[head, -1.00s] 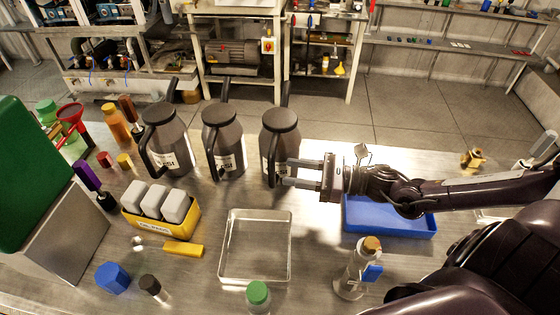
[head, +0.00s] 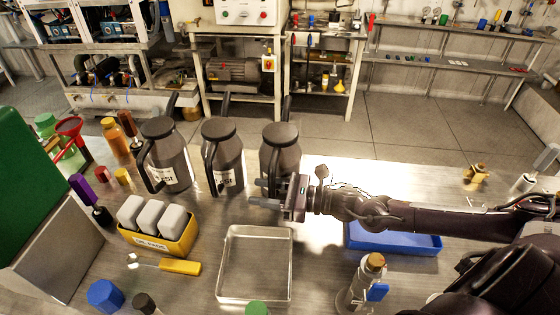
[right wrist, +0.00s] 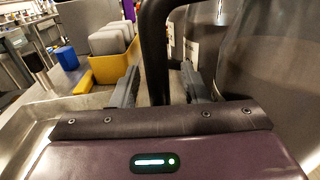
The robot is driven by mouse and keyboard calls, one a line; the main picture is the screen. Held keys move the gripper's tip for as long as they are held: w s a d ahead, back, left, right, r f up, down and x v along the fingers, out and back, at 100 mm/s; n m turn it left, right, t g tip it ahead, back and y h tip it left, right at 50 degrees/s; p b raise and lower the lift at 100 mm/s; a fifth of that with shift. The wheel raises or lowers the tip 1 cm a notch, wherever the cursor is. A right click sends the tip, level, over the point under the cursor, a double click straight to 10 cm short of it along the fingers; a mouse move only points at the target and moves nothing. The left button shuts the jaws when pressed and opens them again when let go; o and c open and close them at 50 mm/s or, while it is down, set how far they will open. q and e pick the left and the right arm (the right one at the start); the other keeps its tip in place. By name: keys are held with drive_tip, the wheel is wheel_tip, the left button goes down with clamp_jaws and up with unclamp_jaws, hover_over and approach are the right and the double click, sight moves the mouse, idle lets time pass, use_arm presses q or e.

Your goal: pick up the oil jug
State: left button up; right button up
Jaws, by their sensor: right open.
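Three dark grey jugs with black lids and handles stand in a row on the steel table: a left jug (head: 170,162), a middle jug (head: 228,160) and a right jug (head: 281,155). Their white labels are too small to read surely, and the right jug's label is hidden by my gripper. My right gripper (head: 261,193) is open at the right jug's handle side. In the right wrist view the black handle (right wrist: 155,50) stands upright between the open fingers (right wrist: 160,88); I cannot tell whether they touch it. My left gripper is out of view.
A clear tray (head: 256,299) lies in front of the jugs. A yellow holder (head: 158,246) with grey blocks is at left, and a blue tray (head: 395,240) lies under my right arm. A corked bottle (head: 360,285) stands at front right.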

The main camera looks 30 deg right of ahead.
clamp_jaws()
drive_tip(key=shift+w+d+r, duration=0.1)
drive_tip(key=shift+r, duration=0.15)
